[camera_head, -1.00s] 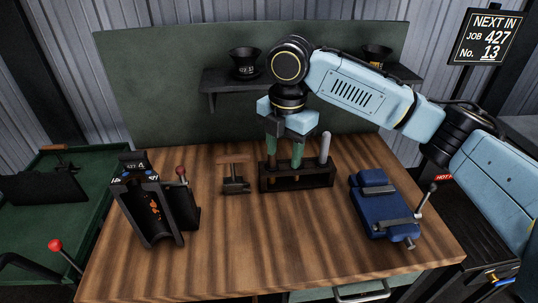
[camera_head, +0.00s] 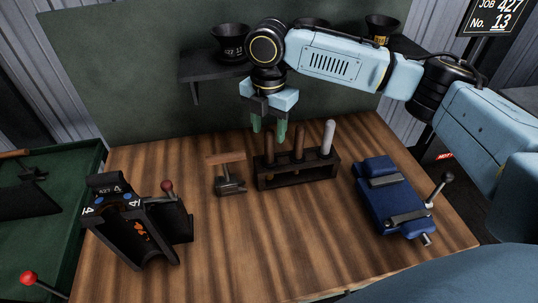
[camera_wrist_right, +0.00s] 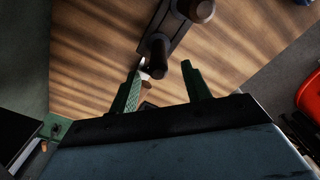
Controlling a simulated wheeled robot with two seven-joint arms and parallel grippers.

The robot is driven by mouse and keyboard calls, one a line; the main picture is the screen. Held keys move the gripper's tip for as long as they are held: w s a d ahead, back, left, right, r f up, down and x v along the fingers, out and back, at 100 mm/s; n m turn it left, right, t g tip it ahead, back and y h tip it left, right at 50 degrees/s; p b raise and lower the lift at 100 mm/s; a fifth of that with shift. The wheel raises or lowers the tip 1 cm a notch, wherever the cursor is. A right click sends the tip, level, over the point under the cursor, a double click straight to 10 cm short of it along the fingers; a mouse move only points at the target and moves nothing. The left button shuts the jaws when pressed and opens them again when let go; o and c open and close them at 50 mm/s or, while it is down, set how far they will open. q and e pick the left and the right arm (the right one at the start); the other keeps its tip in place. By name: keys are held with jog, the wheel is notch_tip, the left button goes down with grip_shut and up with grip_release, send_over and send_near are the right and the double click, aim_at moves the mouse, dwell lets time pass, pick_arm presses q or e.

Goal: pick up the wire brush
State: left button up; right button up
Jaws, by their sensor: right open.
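A dark tool rack (camera_head: 300,178) stands on the wooden bench. It holds two brown wooden-handled tools, a left one (camera_head: 269,143) and a middle one (camera_head: 298,146), and a pale grey-handled one (camera_head: 328,138) at the right. I cannot tell for sure which is the wire brush; their lower ends are hidden. My right gripper (camera_head: 268,131) is open, its green fingers pointing down at the left end of the rack. In the right wrist view, a dark round handle end (camera_wrist_right: 157,52) shows between and just beyond the fingertips (camera_wrist_right: 161,68). My left gripper is out of view.
A wooden-topped metal tool (camera_head: 228,175) stands left of the rack. A black hinged mould (camera_head: 138,230) with a red-knobbed lever is at the left. A blue fixture (camera_head: 390,198) with a lever is at the right. A shelf (camera_head: 200,65) with black cups is behind. The front bench is clear.

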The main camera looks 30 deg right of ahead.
aim_at(269, 142)
jog(key=f, duration=0.4)
jog(key=shift+w+d+f, duration=0.1)
jog(key=shift+d+f, duration=0.1)
jog(key=shift+f, duration=0.45)
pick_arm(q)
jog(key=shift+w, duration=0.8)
pick_arm(e)
grip_shut()
